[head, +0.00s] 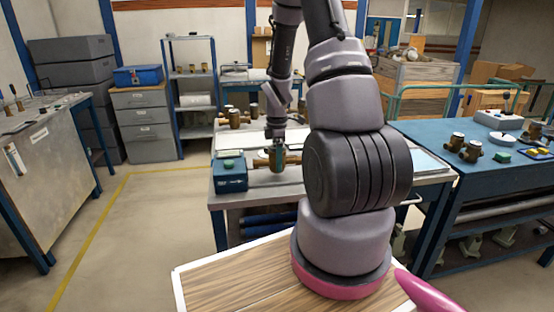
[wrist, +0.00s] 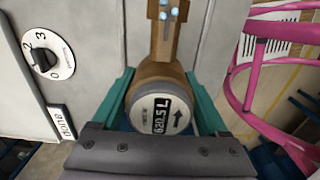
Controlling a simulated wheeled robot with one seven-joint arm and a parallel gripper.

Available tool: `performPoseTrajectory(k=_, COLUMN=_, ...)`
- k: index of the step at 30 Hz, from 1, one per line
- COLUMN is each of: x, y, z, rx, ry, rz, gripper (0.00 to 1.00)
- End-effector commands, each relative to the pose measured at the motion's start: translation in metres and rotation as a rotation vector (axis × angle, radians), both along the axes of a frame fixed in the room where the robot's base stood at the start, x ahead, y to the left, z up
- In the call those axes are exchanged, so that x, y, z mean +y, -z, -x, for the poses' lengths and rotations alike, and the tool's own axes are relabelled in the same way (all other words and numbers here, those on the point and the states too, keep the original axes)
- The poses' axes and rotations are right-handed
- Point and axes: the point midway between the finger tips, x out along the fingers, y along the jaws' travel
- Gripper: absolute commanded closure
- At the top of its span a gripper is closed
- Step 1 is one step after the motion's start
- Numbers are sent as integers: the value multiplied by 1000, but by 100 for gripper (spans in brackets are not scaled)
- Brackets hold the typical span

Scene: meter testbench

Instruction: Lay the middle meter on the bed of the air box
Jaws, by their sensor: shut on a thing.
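My gripper (wrist: 160,84) is shut on a brass meter (wrist: 158,72), with one teal finger on each side of its round body. The meter's pale display face, reading 620.5 L, points to the wrist camera. In the head view the held meter (head: 277,160) is at the front of the middle bench, just right of a small blue box (head: 229,174). I cannot tell whether it touches the bench top. I cannot tell for sure which thing is the air box, and its bed is not clearly seen.
Other brass meters (head: 235,119) stand farther back on the middle bench (head: 275,186). The right bench (head: 428,146) holds more meters (head: 472,152). In the wrist view a grey panel with a dial (wrist: 44,56) is at the left and pink loops (wrist: 240,75) at the right.

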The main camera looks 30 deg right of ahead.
Motion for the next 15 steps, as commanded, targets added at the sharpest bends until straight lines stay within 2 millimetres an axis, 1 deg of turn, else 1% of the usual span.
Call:
performPoseTrajectory(k=8, x=0, y=-1, z=-1, rx=-1, ry=0, rz=0, gripper=100)
performPoseTrajectory(k=15, x=0, y=3, z=0, rx=-1, ry=0, rz=0, gripper=100)
